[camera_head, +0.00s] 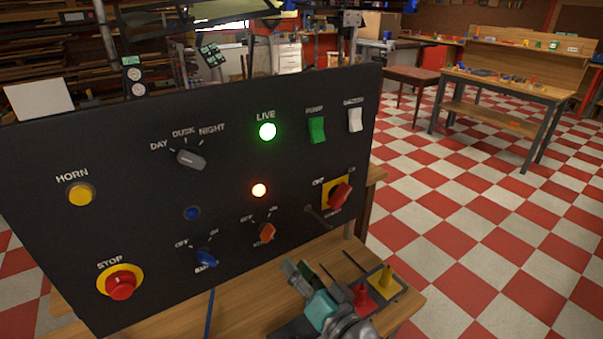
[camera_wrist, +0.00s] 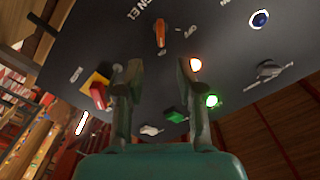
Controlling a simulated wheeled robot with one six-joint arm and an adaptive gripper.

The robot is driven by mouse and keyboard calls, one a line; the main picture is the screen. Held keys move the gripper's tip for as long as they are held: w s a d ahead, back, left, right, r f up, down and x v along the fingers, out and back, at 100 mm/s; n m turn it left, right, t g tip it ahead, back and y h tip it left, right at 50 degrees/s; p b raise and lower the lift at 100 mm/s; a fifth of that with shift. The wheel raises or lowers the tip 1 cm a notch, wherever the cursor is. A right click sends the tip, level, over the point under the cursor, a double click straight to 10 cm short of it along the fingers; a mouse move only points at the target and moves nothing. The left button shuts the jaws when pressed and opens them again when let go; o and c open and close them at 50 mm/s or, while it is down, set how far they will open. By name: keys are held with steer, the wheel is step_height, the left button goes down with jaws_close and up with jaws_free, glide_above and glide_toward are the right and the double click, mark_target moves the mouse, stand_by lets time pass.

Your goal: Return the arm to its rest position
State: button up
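My gripper (camera_head: 301,272) is low in front of the black control panel (camera_head: 120,150), toward its lower right side. In the wrist view, its two dark fingers (camera_wrist: 158,68) stand apart with nothing between them, so it is open and empty. The panel fills the upper part of that view behind the fingers. I cannot tell the exact gap between fingertips and panel. The orange knob (camera_head: 267,233), the red switch on a yellow plate (camera_head: 341,195) and the lit green LIVE lamp (camera_head: 267,131) are on the panel face.
A wooden bench (camera_head: 240,300) is below the panel. An orange lamp (camera_head: 259,190) is lit. Checkered floor (camera_head: 490,215) lies open to the right, before another bench (camera_head: 510,88).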

steer(key=s+d+f+m+h, duration=0.1)
steer(key=s+d+f+h, duration=0.6)
steer(key=s+d+f, duration=0.85)
steer(key=s+d+n+h, duration=0.1)
steer(key=s+d, duration=0.1)
steer(key=s, duration=1)
steer(key=s+d+n+h, duration=0.1)
steer(key=s+d+h, duration=0.1)
steer(key=s, duration=1)
steer(key=shift+s, duration=0.35)
